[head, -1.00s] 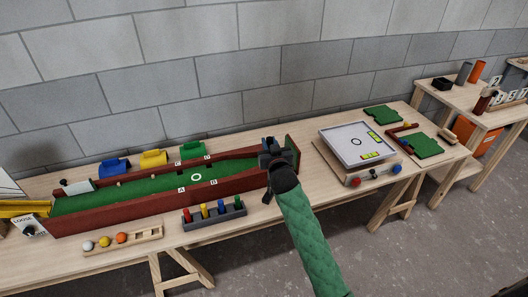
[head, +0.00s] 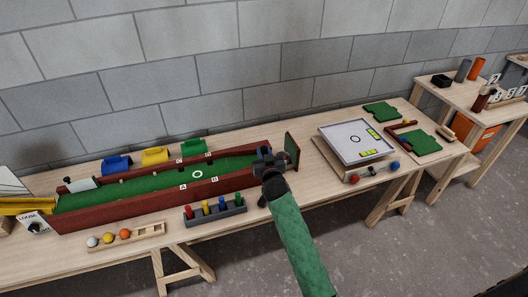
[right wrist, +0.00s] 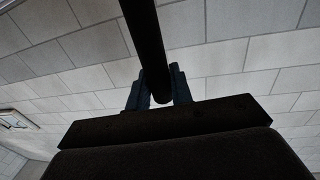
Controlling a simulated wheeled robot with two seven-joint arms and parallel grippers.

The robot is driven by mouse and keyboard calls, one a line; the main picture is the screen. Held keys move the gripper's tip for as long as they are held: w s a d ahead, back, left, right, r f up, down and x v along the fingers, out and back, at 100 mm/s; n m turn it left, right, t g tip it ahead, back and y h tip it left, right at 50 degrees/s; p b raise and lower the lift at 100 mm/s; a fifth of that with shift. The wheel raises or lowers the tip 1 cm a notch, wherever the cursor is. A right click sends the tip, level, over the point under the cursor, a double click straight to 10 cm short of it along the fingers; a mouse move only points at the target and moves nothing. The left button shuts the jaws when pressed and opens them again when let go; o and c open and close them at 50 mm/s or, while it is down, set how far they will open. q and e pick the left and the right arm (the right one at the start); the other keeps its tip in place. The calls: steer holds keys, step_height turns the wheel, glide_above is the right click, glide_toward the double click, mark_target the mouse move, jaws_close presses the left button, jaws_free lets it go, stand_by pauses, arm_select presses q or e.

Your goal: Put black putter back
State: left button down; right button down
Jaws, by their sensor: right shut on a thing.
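My right gripper (head: 268,160) is over the right end of the green putting lane (head: 140,192), with its arm coming up from the lower right. In the right wrist view its two bluish fingers (right wrist: 160,88) are shut on a black rod (right wrist: 149,40), which looks like the black putter. The rod runs up out of the top of that view, so its far end is hidden. In the head view the putter is hard to make out against the dark gripper. My left gripper is not in view.
A dark rack with coloured pegs (head: 212,211) and a wooden ball tray (head: 125,238) stand in front of the lane. Blue, yellow and green blocks (head: 155,156) stand behind it. A white board box (head: 340,143) is to the right. Bare tabletop lies between.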

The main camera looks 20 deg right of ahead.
steer(key=shift+f, duration=0.1)
steer(key=c, duration=1.2)
jaws_free()
steer(key=shift+c, duration=0.2)
